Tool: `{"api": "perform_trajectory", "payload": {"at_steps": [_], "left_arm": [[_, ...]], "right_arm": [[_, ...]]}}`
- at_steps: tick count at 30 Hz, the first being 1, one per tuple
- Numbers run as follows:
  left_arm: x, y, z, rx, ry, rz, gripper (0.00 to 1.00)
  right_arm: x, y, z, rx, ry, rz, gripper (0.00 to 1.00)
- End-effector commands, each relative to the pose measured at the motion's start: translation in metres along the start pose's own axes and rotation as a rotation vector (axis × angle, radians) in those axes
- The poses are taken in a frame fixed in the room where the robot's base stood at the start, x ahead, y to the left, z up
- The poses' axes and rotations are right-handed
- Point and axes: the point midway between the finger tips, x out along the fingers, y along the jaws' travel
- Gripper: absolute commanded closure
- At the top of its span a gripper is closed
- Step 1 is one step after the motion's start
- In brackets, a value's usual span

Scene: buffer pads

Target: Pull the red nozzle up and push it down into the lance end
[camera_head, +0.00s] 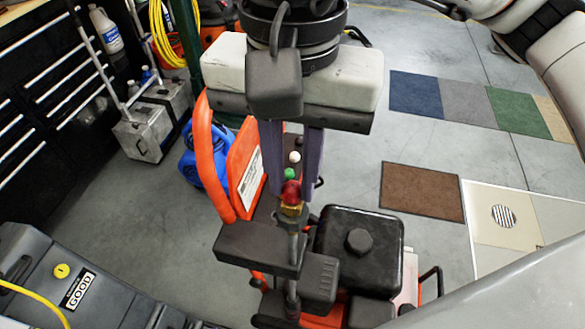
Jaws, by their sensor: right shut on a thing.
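The red nozzle (291,190) is at the centre of the head view, just above the brass fitting at the lance end (290,211). It appears to touch the fitting; I cannot tell how deep it sits. My right gripper (293,178) points down from above, its two purple fingers on either side of the red nozzle, shut on it. The lance is upright, its shaft running down below the fitting. My left gripper is not in view.
Green (289,173) and white (295,157) nozzles stand just behind the red one. An orange-framed machine (206,160) with a black tank (357,250) surrounds the lance. A grey machine (60,275) is at lower left. A brown mat (421,191) lies on open floor at right.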

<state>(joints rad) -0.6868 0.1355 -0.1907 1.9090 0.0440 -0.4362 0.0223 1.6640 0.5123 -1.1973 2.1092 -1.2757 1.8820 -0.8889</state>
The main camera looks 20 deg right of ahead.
Motion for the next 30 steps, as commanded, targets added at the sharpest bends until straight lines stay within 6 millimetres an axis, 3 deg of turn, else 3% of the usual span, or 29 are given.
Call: {"api": "perform_trajectory", "payload": {"at_steps": [11, 12, 15, 27, 30], "left_arm": [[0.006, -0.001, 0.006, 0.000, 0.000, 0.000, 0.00], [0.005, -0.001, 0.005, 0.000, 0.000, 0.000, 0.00], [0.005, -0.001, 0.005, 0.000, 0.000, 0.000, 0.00], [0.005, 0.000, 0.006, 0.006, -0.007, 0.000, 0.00], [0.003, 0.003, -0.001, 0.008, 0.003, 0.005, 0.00]], "right_arm": [[0.008, 0.000, 0.000, 0.000, 0.000, 0.000, 1.00], [0.007, 0.000, 0.000, 0.000, 0.000, 0.000, 0.75], [0.007, 0.000, 0.000, 0.000, 0.000, 0.000, 0.60], [0.007, 0.000, 0.000, 0.000, 0.000, 0.000, 0.60], [-0.011, -0.001, 0.000, 0.001, 0.002, -0.004, 0.60]]}}
